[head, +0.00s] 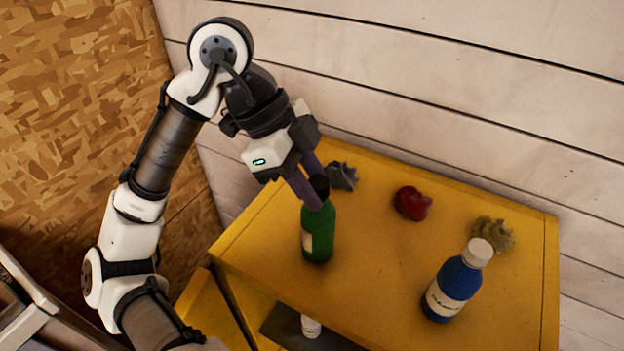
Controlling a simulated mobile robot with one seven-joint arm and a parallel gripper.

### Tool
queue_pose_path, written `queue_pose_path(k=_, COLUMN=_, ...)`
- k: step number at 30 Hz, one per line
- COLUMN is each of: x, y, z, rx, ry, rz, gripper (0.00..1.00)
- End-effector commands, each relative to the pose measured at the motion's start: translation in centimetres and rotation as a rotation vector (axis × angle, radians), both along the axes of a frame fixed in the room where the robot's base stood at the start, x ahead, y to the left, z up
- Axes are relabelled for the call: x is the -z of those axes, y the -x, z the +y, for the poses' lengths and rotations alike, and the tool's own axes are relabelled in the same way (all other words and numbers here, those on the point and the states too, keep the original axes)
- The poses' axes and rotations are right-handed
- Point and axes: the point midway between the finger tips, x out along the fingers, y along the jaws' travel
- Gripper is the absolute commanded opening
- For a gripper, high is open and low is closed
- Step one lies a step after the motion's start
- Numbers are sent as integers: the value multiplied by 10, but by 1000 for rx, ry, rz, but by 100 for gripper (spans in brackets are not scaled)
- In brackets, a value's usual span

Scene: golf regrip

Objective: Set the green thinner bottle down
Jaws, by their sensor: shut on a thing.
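The green thinner bottle (318,232) is upright with a pale label on its left side and a dark cap. My gripper (314,192) is shut on it near the cap, from above and to the left. The bottle is over the left part of the yellow cabinet top (370,290). I cannot tell whether its base touches the surface. The fingers hide part of the cap and neck.
A blue bottle (455,288) with a white cap stands at the right front. A grey crumpled rag (342,176), a red one (411,203) and an olive one (492,234) lie along the back. A white bottle (311,326) shows below the top. The middle is clear.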

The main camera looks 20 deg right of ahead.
Motion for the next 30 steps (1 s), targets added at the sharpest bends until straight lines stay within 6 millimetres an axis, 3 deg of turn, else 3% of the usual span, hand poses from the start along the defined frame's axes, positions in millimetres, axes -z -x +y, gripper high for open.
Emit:
queue_pose_path(k=4, x=4, y=0, z=0, rx=0, ry=0, rz=0, gripper=0)
queue_pose_path(k=5, x=3, y=0, z=0, rx=0, ry=0, rz=0, gripper=29)
queue_pose_path(k=9, x=3, y=0, z=0, rx=0, ry=0, rz=0, gripper=47)
queue_pose_path(k=22, x=-5, y=-2, z=3, rx=-2, ry=-2, rz=-1, gripper=48)
queue_pose_path(k=30, x=-45, y=-15, z=22, rx=-5, ry=-3, rz=-3, gripper=48)
